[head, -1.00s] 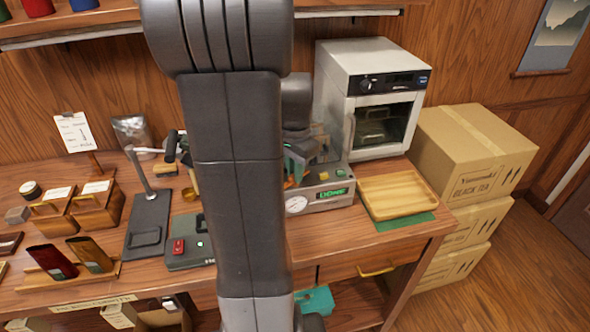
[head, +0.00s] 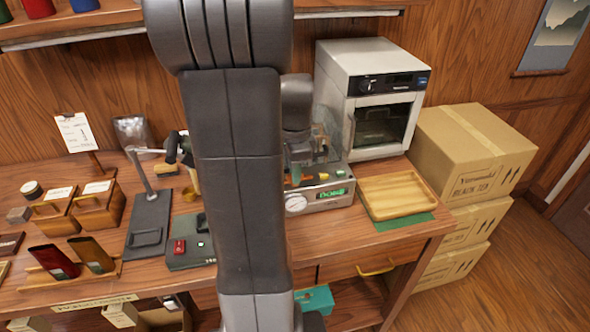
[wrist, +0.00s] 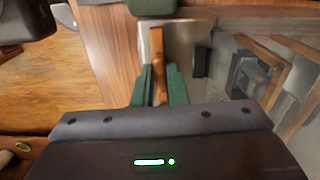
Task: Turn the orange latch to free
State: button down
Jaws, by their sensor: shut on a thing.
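The orange latch (wrist: 157,45) shows in the wrist view as a narrow upright bar over a pale metal surface. My gripper (wrist: 160,78) has its two green fingers closed on the latch from both sides. In the head view the press machine (head: 325,198), with a round gauge (head: 297,204) and a lit green display (head: 333,193), stands right of my arm. My arm hides the machine's left part, and the grip itself is not clear there.
A white oven (head: 372,97) stands behind the press at right. A wooden tray (head: 397,194) lies on a green mat beside it. A control box with a red switch (head: 179,247) is left of my arm. Cardboard boxes (head: 470,165) are stacked right of the bench.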

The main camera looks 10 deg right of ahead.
jog(key=shift+m, duration=0.3)
jog(key=c, duration=1.5)
grip_release()
jog(key=shift+r, duration=0.1)
notch_tip(320, 180, up, 14)
jog(key=shift+f, duration=0.15)
jog(key=shift+f, duration=0.1)
notch_tip(320, 180, down, 14)
jog(key=shift+r, duration=0.15)
jog(key=shift+r, duration=0.1)
